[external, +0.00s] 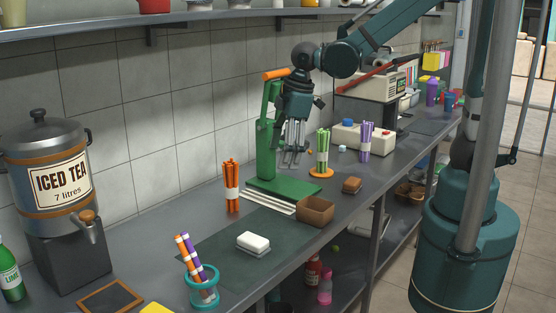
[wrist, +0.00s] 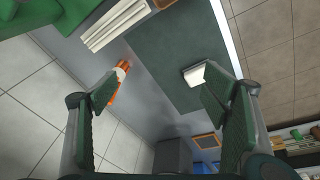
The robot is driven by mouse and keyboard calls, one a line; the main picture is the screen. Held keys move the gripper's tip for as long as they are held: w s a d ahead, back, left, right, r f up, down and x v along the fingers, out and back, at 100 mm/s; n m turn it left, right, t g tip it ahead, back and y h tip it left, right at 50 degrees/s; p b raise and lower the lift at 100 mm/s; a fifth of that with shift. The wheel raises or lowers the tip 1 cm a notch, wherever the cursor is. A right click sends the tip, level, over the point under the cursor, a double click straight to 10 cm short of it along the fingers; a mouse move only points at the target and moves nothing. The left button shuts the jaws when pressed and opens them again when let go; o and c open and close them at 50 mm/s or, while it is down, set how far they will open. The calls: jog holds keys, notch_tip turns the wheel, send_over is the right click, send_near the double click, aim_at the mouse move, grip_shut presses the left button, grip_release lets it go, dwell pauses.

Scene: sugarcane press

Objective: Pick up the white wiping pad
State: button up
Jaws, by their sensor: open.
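The white wiping pad (external: 253,241) lies flat on the dark mat (external: 205,247) on the counter. In the wrist view the pad (wrist: 193,75) shows beside the right finger, which hides part of it.
The green press (external: 270,150) stands beside my gripper. A teal ring holder (external: 203,295) with sticks stands near the pad. The iced tea dispenser (external: 45,170) is at the left.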

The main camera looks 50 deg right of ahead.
jog(key=a+f+n+g, duration=0.1)
jog(key=a+f+n, duration=0.2)
jog(key=a+f, duration=0.35)
jog(key=n+g, duration=0.1)
jog(key=n, duration=0.3)
send_over(253, 238)
jog(key=shift+h, duration=0.4)
jog(key=f, duration=0.7)
jog(key=shift+d+f+b, duration=0.2)
jog(key=shift+f+b, duration=0.05)
jog(key=shift+b, duration=0.05)
jog(key=shift+s+a+f, duration=0.15)
jog(key=shift+a+f, duration=0.15)
jog(key=shift+f, duration=0.05)
jog(key=shift+f, duration=1.3)
jog(key=shift+f+b, duration=0.6)
jog(key=shift+f, duration=2)
